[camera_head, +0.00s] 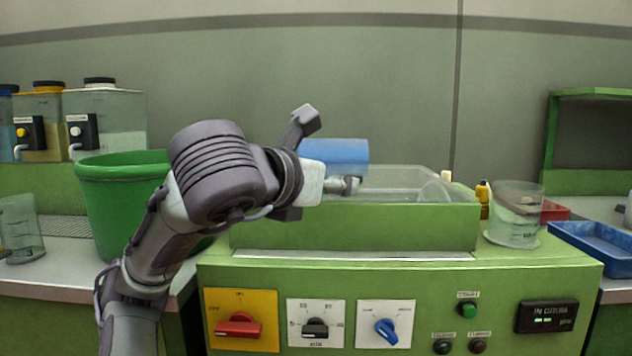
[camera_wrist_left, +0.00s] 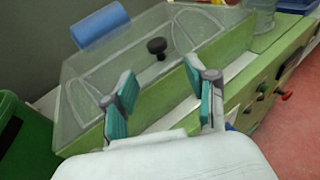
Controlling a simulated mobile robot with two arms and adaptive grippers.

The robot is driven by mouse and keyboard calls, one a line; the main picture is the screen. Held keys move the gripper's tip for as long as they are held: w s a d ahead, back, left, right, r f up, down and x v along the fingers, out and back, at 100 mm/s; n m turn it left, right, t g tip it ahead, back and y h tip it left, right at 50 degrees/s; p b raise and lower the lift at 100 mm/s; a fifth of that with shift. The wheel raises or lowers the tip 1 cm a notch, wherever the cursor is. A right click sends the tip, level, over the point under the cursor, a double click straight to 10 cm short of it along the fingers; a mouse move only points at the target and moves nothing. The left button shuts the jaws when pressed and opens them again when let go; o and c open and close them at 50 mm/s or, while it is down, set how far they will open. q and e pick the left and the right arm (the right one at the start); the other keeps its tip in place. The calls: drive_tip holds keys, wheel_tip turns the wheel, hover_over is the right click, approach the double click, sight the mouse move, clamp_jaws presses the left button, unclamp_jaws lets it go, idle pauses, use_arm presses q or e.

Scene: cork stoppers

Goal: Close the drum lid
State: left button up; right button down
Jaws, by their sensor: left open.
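A clear see-through drum lid (camera_head: 400,178) sits at the top of the green machine housing (camera_head: 355,226). In the left wrist view the clear lid (camera_wrist_left: 120,62) spans the housing, with a black knob (camera_wrist_left: 157,47) on it. Whether the lid is fully down I cannot tell. My left gripper (camera_head: 348,185) is over the housing, in front of the lid. In the left wrist view the gripper (camera_wrist_left: 162,92) is open, its two teal-padded fingers spread and empty. The knob lies beyond the fingertips, between them in the picture, apart from them. My right gripper is not in view.
A blue cylinder (camera_head: 335,150) is behind the lid. A green bucket (camera_head: 120,205) stands left of the machine, partly behind my arm. A clear beaker (camera_head: 515,215) stands at the machine's right end, near a blue tray (camera_head: 595,247). Rotary knobs (camera_head: 386,331) line the front panel.

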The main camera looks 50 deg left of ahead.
use_arm(q)
drive_tip(key=shift+v, duration=1.95)
drive_tip(key=shift+f, duration=0.1)
